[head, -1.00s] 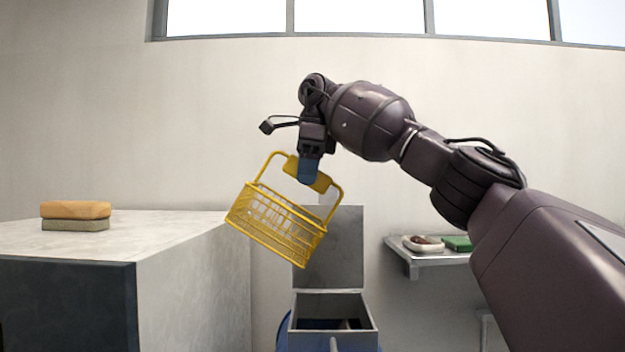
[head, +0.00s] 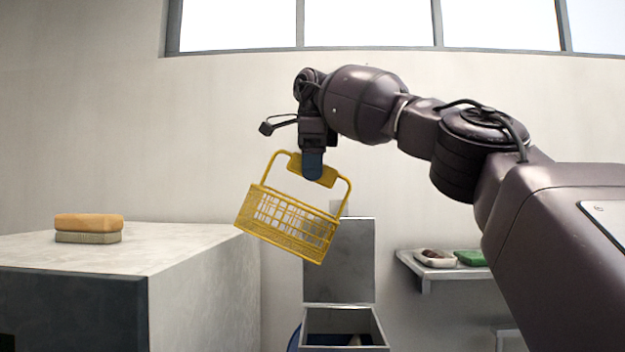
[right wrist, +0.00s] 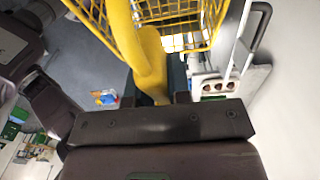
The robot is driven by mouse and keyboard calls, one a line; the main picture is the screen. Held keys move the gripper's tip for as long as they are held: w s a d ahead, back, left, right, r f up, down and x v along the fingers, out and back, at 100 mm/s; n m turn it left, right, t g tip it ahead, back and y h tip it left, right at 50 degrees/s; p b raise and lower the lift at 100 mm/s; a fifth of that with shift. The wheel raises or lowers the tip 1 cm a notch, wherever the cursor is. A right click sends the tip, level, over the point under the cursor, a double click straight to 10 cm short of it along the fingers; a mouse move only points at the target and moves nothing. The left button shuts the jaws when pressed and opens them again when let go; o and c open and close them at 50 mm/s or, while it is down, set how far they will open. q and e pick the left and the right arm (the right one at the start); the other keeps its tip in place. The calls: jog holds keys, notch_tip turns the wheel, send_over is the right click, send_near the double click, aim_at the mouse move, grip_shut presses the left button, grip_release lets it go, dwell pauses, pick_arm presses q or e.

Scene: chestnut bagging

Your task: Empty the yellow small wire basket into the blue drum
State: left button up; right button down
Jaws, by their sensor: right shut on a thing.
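The yellow wire basket (head: 288,222) hangs tilted from my right gripper (head: 313,172), its right end lower. The gripper is shut on the basket's handle; the basket (right wrist: 178,14) and the yellow handle also show close up in the right wrist view. Its mesh looks empty or nearly so from the side, but I cannot see into it. Below and a little right is a grey square hopper (head: 345,314) with its lid (head: 339,262) standing open behind. Something brownish lies inside it. Only a sliver of the blue drum (head: 295,340) shows at its left. My left gripper is out of view.
A grey block counter (head: 190,250) stands at left with a wooden-backed brush (head: 88,221) on it. A wall shelf (head: 420,270) at right holds a white dish (head: 436,259) and a green item (head: 470,258). The air around the basket is clear.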

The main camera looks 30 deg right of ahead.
jog(key=s+a+r, duration=0.2)
jog(key=s+r, duration=0.2)
jog(key=r, duration=0.1)
jog(key=shift+r, duration=0.2)
jog(key=shift+s, duration=0.1)
dwell(0.5)
